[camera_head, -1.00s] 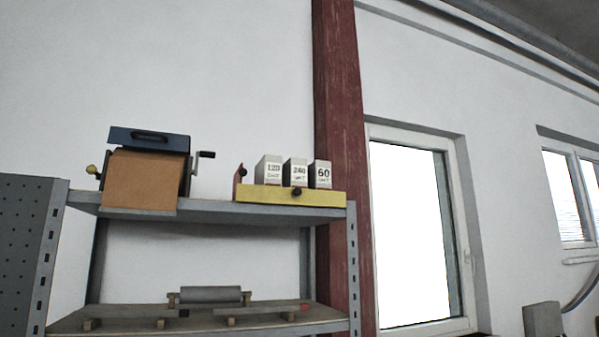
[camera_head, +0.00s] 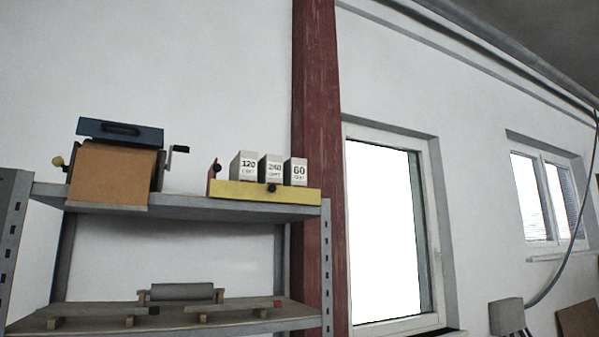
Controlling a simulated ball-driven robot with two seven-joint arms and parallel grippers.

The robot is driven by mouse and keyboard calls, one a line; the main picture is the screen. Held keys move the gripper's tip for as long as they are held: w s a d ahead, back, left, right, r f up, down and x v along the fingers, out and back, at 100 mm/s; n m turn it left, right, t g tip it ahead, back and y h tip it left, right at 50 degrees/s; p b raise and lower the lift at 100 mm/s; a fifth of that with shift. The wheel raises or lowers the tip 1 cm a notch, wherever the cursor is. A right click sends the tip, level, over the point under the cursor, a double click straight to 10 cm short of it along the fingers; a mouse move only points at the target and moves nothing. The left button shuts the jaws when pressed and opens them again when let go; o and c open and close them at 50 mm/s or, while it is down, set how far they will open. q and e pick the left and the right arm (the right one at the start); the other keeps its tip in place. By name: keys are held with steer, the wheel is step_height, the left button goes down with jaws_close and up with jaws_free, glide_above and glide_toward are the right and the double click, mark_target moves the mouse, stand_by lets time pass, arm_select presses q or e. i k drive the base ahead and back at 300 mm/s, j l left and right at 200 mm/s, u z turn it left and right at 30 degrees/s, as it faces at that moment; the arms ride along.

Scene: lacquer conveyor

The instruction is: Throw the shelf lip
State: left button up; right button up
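A yellow lip (camera_head: 262,193) runs along the front right edge of the upper shelf (camera_head: 180,208). It stands upright in front of three grey-white boxes marked 120 (camera_head: 247,166), 240 (camera_head: 271,168) and 60 (camera_head: 296,171). A dark knob (camera_head: 272,188) sits on the lip's face. A red piece with a dark knob (camera_head: 215,172) stands at the lip's left end. Neither of my grippers shows in the head view.
A box with a brown front, blue lid (camera_head: 120,131) and side crank (camera_head: 178,150) stands on the upper shelf's left. A grey roller (camera_head: 182,292) and wooden-ended bars lie on the lower shelf. A red column (camera_head: 317,130) rises behind; a bright window (camera_head: 382,230) is right of it.

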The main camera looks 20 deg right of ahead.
mark_target(218, 188)
steer(key=i+l, duration=0.1)
steer(key=l, duration=0.25)
steer(key=i+l, duration=0.15)
steer(key=l, duration=0.25)
steer(key=i+l, duration=0.1)
steer(key=l, duration=0.25)
steer(key=i+l, duration=0.1)
steer(key=l, duration=0.3)
steer(key=i+l+u, duration=0.1)
steer(key=l, duration=0.25)
